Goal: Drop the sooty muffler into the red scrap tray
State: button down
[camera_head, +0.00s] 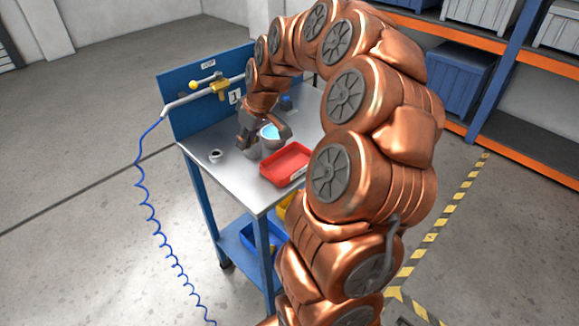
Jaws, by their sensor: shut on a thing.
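I cannot tell the sooty muffler apart for certain. The red scrap tray (287,163) lies on the bench just right of and nearer than my gripper; its visible inside looks empty.
A small pale cup-like piece with a dark top (215,156) stands on the bench at the left. A blue back panel (180,120) carries a pipe with a yellow valve (220,87). A blue coiled hose (140,200) hangs left of the bench. Blue and yellow bins sit below.

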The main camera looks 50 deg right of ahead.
jog(key=s+d+r+n+b, duration=0.1)
jog(key=s+d+n, duration=0.1)
jog(key=s+d, duration=0.7)
jog(key=shift+y, duration=0.4)
jog(key=shift+w+d+f, duration=0.15)
jog(key=shift+d+f, duration=0.05)
jog(key=shift+f, duration=1.25)
jog(key=shift+w+d+f, duration=0.1)
jog(key=shift+d+f, duration=0.05)
jog(key=shift+f, duration=1.3)
jog(key=c, duration=0.8)
grip_release()
jog(key=v, duration=1.2)
jog(key=shift+w, duration=0.15)
